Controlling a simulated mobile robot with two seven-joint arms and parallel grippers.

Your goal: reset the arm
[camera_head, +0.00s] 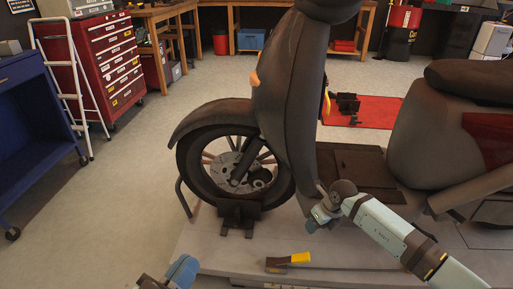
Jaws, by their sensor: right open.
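My right arm (395,232) reaches in from the lower right. Its open gripper (319,217) is beside the lower front of the scooter (290,100), near the footboard; I see nothing held in it, and whether it touches the scooter I cannot tell. My left gripper (178,272) shows only partly at the bottom edge, left of centre, in front of the lift platform; its jaws cannot be made out. A bar with a yellow handle end (290,261) lies low along the lift platform (215,240), between my two grippers.
The scooter's front wheel (232,168) stands in a black wheel holder (239,216). A blue cart (35,135), a white ladder (65,90) and a red tool cabinet (105,60) stand at left. A red mat (375,112) lies behind. The floor at lower left is clear.

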